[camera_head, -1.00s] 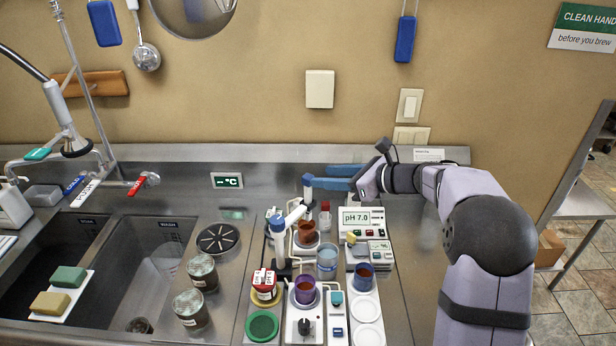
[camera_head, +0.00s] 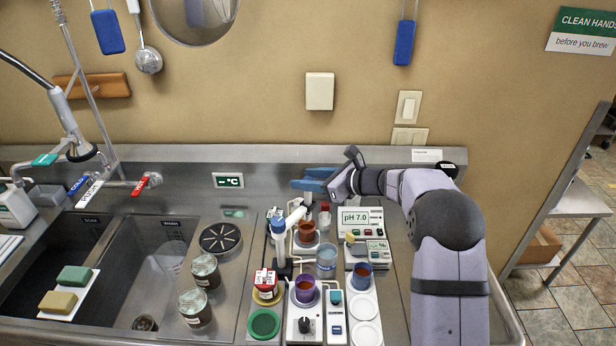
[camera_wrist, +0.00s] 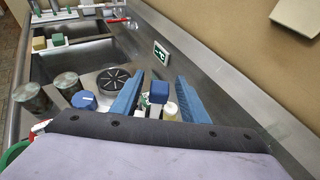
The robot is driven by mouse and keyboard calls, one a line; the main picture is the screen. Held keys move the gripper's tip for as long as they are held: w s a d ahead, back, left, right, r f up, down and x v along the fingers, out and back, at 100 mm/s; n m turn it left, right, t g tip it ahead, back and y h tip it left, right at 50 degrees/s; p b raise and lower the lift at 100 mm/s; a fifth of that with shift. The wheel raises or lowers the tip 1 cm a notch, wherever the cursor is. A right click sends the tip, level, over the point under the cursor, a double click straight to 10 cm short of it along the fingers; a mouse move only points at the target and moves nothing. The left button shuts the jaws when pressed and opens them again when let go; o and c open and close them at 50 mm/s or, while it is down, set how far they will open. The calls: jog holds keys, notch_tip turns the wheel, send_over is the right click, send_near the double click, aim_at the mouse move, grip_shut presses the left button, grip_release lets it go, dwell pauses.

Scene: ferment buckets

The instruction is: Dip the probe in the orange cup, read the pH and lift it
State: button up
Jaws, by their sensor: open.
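My gripper (camera_head: 308,180) has blue fingers and is open above the back of the work area. In the wrist view its fingers (camera_wrist: 153,95) stand on both sides of a dark blue block (camera_wrist: 159,92), which seems to be the probe's head. A gap shows beside it. In the head view the fingers mostly hide this head; a thin grey stem (camera_head: 307,208) shows below, over the orange cup (camera_head: 306,232). I cannot tell whether its tip is in the liquid. The meter (camera_head: 360,219) reads pH 7.0.
A purple cup (camera_head: 305,291), a blue cup (camera_head: 362,275) and a clear beaker (camera_head: 326,262) stand in front. A white and blue stand (camera_head: 284,245) rises left of the orange cup. A small red-topped bottle (camera_head: 324,217) is close on the right. Two lidded jars stand further left.

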aim_at(311, 196)
grip_shut()
notch_tip(311, 196, down, 6)
jog(key=b, duration=0.6)
jog(key=shift+s, duration=0.1)
jog(key=shift+f, duration=0.1)
grip_release()
jog(key=b+v, duration=0.2)
jog(key=v, duration=0.5)
jog(key=shift+b, duration=0.3)
jog(key=shift+d, duration=0.1)
